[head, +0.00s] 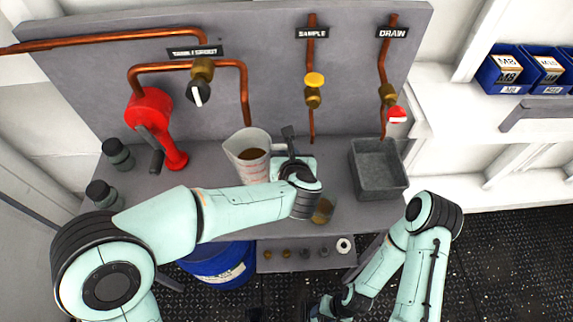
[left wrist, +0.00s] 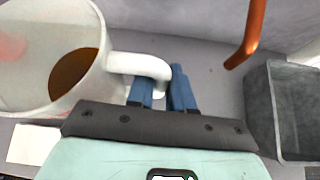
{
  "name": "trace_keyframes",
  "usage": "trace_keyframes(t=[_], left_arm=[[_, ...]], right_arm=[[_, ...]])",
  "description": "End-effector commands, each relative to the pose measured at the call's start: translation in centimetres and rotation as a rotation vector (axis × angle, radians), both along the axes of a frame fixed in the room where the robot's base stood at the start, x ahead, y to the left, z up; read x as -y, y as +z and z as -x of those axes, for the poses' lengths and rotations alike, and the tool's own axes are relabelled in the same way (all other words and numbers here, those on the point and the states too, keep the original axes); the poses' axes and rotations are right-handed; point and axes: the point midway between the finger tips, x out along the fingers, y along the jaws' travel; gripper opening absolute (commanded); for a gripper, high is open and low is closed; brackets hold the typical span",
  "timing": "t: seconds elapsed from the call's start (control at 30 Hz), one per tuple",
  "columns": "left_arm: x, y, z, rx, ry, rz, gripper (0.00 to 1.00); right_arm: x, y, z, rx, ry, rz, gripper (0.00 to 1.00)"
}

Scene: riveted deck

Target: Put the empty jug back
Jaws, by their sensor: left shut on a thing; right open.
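The jug (head: 246,156) is a clear-white measuring jug with red markings, upright at the middle of the grey bench. Brown liquid shows inside it, in the left wrist view (left wrist: 48,40) too, so it is not empty. My left gripper (head: 284,160) is to the right of the jug. In the left wrist view its blue fingers (left wrist: 163,92) are shut on the jug's handle (left wrist: 140,64). I cannot tell whether the jug's base touches the bench. My right gripper (head: 322,312) is open, low at the picture's bottom edge, partly cut off.
A grey sink-like tray (head: 378,186) stands right, under the drain pipe (head: 386,92). A red hand pump (head: 150,112) and dark-capped jars (head: 118,153) are left. An amber jar (head: 323,211) sits by my left wrist. A blue drum (head: 218,266) is below.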

Motion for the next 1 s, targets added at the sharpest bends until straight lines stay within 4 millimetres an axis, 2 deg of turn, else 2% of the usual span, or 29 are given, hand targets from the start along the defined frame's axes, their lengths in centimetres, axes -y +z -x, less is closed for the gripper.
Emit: trace_keyframes(t=[0.1, 0.2, 0.67, 0.7, 0.77, 1.0], left_arm=[[0.0, -2.3, 0.1, -0.004, -0.002, -0.003, 0.00], [0.0, -3.5, 0.0, -0.002, 0.000, -0.002, 0.00], [0.0, -4.2, 0.0, 0.001, 0.000, 0.000, 0.00], [0.0, -4.3, 0.0, -0.002, 0.000, 0.000, 0.27], [0.0, -4.2, 0.0, -0.002, 0.000, 0.000, 0.46], [0.0, -4.2, 0.0, -0.002, 0.000, 0.000, 0.46]], right_arm=[[0.0, -0.5, 0.1, -0.002, 0.000, 0.000, 0.53], [0.0, -0.7, 0.2, -0.002, 0.000, 0.000, 0.53], [0.0, -1.1, 0.2, -0.002, 0.000, 0.001, 0.53], [0.0, -1.1, 0.2, -0.002, 0.000, 0.001, 0.53], [0.0, -1.0, 0.2, -0.002, 0.000, 0.001, 0.53], [0.0, -1.0, 0.2, -0.001, -0.001, 0.000, 0.53]])
